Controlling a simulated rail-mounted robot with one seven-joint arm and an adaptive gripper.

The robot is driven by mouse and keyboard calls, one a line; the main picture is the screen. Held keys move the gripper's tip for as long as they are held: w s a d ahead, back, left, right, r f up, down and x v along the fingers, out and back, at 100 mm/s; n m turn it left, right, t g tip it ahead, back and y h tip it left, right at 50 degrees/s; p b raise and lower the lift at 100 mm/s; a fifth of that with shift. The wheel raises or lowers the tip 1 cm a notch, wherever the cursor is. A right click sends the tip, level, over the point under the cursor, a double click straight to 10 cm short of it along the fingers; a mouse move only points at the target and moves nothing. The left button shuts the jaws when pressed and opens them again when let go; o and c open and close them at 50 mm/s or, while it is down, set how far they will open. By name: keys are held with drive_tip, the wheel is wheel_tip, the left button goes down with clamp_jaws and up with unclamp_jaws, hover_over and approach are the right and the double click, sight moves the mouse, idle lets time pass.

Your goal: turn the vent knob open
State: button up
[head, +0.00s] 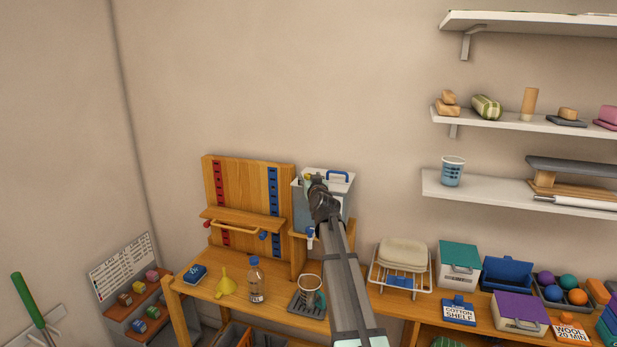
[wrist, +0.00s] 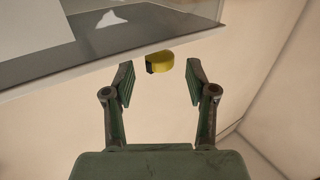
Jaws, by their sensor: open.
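The yellow vent knob (wrist: 160,62) shows in the wrist view, just past the edge of a pale box-shaped tank (wrist: 120,55). My gripper (wrist: 160,74) is open, with one finger on each side of the knob and gaps between. I cannot tell how deep the knob lies between the fingertips. In the head view a bit of yellow, likely the knob (head: 308,176), shows at the top left of the grey-white tank (head: 300,201). My gripper (head: 317,183) is beside it there and partly hides it and the tank's front.
A blue handle (head: 338,177) lies on the tank's top, and a small tap (head: 310,238) is below. The wooden rack (head: 250,180) stands left of the tank.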

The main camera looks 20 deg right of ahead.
drive_tip(key=v, duration=0.8)
drive_tip(key=shift+s, duration=0.4)
